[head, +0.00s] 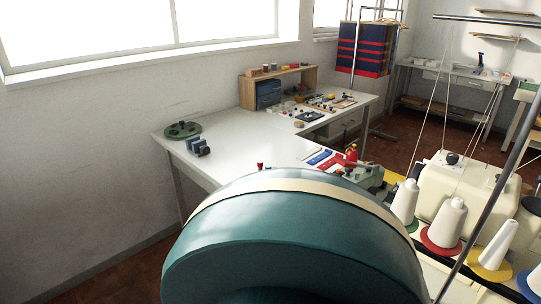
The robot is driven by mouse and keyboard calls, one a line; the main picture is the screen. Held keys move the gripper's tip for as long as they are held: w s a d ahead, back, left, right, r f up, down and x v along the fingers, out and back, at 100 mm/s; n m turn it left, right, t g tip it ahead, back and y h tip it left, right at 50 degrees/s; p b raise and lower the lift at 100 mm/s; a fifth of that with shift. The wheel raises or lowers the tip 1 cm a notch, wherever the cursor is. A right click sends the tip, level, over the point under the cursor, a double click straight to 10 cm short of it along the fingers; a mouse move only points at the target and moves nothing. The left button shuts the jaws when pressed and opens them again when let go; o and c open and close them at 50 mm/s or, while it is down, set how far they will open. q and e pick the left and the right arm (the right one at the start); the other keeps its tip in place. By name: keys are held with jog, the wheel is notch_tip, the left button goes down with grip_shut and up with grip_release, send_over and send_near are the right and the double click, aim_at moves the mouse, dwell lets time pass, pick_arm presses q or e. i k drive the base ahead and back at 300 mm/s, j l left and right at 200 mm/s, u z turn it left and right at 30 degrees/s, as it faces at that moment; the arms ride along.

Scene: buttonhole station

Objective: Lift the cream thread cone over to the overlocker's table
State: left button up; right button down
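Several pale cream-white thread cones stand upright on coloured discs at the lower right of the head view. One cone (405,199) is on a green disc, one cone (445,222) on a red disc and one cone (497,244) on a yellow disc. Another cone (536,281) is cut off by the right edge, over a blue disc. I cannot tell which one is the task's cream cone. A cream machine (450,186), which looks like the overlocker, stands just behind them. Its table is mostly hidden. Neither of my grippers is in view.
A large teal rounded form with a cream band fills the lower middle, close up, and hides what lies behind it. Thin threads and a metal pole (494,190) rise by the cones. A white workbench (225,163) with small tools stands behind, partly clear.

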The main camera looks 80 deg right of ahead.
aim_at(492, 258)
jog(key=u, duration=5.3)
